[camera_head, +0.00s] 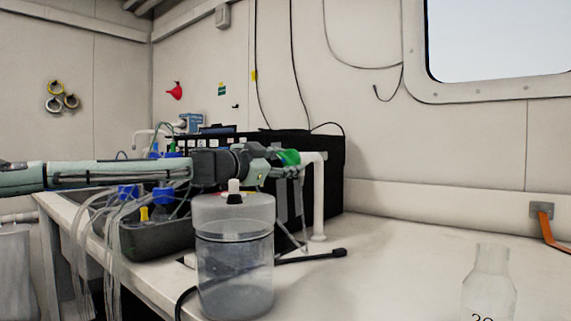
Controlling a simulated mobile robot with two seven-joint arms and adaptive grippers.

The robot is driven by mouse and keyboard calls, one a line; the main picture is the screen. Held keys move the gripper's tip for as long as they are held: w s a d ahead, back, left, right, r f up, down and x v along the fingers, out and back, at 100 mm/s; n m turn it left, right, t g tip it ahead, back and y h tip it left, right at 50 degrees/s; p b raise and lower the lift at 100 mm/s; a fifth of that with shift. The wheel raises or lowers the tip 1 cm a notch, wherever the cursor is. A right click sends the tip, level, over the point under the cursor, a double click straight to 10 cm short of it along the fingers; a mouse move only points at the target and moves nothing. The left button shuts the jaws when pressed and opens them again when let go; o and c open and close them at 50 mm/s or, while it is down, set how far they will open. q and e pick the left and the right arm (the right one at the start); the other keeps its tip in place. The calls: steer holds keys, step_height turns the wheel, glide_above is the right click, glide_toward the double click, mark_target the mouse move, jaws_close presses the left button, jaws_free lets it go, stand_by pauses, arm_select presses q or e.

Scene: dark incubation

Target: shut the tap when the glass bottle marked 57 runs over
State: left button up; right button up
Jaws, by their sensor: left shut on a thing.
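My left arm comes in from the left, and its gripper (276,166) is shut on the green tap handle (289,157), beside a white pipe (318,195) that stands upright on the bench. The fingers partly hide the handle. A clear glass bottle (490,283) stands at the bottom right, cut off by the picture's edge; its mark is only partly visible and looks like 20 or 30. No bottle marked 57 can be made out, and no running water is visible. My right gripper is out of view.
A clear lidded jar (235,265) stands in front of the gripper. A dark tray (160,240) with blue-capped bottles and loose tubes is at the left. A black box (330,165) stands behind the pipe.

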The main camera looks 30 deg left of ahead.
arm_select(q)
steer(key=m, duration=0.5)
steer(key=shift+r+m, duration=0.15)
steer(key=shift+m, duration=0.15)
steer(key=m, duration=0.5)
steer(key=shift+a+r+m, duration=0.1)
steer(key=shift+m, duration=0.2)
steer(key=o, duration=1.1)
steer(key=shift+o, duration=0.3)
steer(key=s, duration=1.2)
steer(key=shift+a, duration=0.45)
